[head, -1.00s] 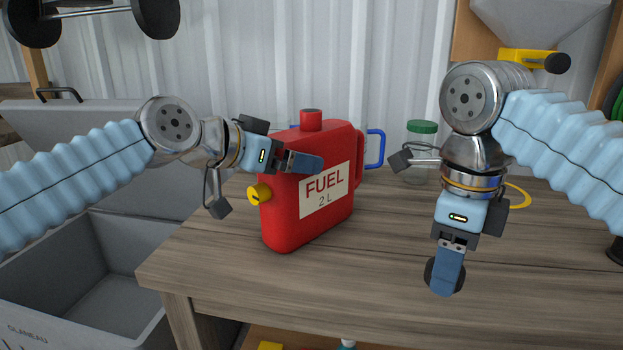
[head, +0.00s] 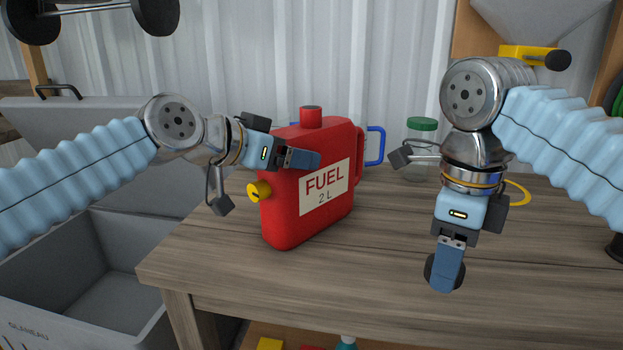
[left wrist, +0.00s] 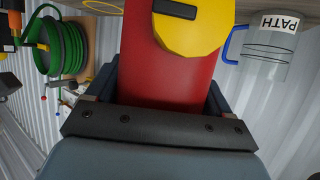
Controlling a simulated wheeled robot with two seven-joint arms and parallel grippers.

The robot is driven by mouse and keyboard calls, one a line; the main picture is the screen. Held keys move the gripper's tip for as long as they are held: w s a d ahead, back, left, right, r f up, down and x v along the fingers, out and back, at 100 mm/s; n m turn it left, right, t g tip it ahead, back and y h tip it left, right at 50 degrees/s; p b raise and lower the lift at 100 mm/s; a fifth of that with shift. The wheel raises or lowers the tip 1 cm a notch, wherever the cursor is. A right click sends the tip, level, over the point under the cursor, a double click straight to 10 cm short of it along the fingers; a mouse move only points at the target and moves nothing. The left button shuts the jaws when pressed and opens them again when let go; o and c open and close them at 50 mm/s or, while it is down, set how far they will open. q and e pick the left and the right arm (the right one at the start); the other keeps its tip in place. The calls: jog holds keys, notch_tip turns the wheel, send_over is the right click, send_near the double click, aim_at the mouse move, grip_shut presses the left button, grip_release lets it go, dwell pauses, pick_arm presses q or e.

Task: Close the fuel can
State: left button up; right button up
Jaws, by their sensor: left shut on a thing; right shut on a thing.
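The red fuel can (head: 322,215), labelled FUEL 2 L, stands upright on the wooden bench. Its neck (head: 311,118) points up and has a darker top; I cannot tell its opening clearly. A yellow knob (head: 259,191) is on its left side. My left gripper (head: 305,160) is shut on the can's upper body. In the left wrist view, the red can (left wrist: 165,75) sits between the fingers, with the yellow knob (left wrist: 188,32) above. My right gripper (head: 446,270) is shut on a dark round cap-like piece (head: 431,272), partly hidden by its finger, right of the can.
The wooden bench (head: 390,235) is clear between the can and my right arm. A green-lidded jar (head: 420,135) and a blue-handled mug (head: 376,147) stand behind. A grey bin (head: 90,225) is at the left. A green hose reel (left wrist: 62,48) shows in the left wrist view.

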aim_at(294, 131)
pick_arm(q)
jog(key=shift+r, duration=0.1)
pick_arm(e)
jog(key=shift+r, duration=0.15)
pick_arm(q)
notch_tip(294, 131, up, 4)
jog(key=shift+f+p, duration=0.1)
jog(key=shift+p, duration=0.55)
pick_arm(e)
jog(key=shift+r, duration=0.45)
jog(key=shift+r+p, duration=0.5)
pick_arm(q)
jog(key=s+r, duration=0.9)
jog(key=s, duration=0.5)
jog(key=shift+d, duration=0.2)
